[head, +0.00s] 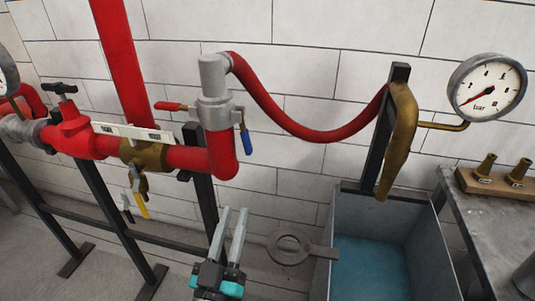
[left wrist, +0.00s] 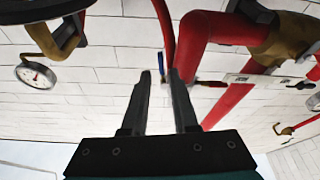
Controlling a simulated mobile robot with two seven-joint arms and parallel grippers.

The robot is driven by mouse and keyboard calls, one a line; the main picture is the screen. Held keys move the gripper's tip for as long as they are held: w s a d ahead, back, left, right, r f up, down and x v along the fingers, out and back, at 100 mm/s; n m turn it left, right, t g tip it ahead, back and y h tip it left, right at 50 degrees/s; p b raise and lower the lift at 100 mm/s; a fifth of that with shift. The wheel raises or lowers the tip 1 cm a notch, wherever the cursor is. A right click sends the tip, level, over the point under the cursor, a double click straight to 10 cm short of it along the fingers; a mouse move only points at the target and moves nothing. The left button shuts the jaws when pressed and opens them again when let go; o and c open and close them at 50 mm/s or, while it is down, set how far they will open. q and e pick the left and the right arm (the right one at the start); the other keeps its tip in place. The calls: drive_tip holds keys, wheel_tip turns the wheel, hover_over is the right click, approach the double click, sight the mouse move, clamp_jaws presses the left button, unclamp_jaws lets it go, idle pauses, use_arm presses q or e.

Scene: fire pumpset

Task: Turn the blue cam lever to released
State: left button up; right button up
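The blue cam lever (head: 246,142) hangs down on the right side of the grey coupling (head: 216,108), at the top of the red pipe elbow. A red lever (head: 170,106) sticks out to the left of the same coupling. My left gripper (head: 233,210) is below the blue lever, apart from it and empty, its two fingers parallel with a gap between them. In the left wrist view, the blue lever (left wrist: 161,62) shows beyond and between the fingertips (left wrist: 166,75). The red lever (left wrist: 212,84) shows to their right. My right gripper is in neither view.
A red hose (head: 300,130) runs from the coupling to a brass nozzle (head: 400,140) on a black post. A grey tank (head: 335,230) with blue water stands at right, with a grey ring-shaped piece (head: 290,262) beside it. A yellow-handled valve (head: 140,205) hangs left.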

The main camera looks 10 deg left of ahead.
sight(246, 148)
use_arm(q)
drive_tip(key=shift+t, duration=0.3)
drive_tip(key=x, duration=0.5)
drive_tip(key=r+x, duration=0.1)
drive_tip(key=x, duration=0.4)
drive_tip(key=s+r+x, duration=0.1)
drive_tip(key=x, duration=0.4)
drive_tip(key=shift+w+a+r, duration=0.2)
drive_tip(key=shift+w+a, duration=0.05)
drive_tip(key=shift+w, duration=0.15)
drive_tip(key=shift+c, duration=0.3)
clamp_jaws()
idle(0.4)
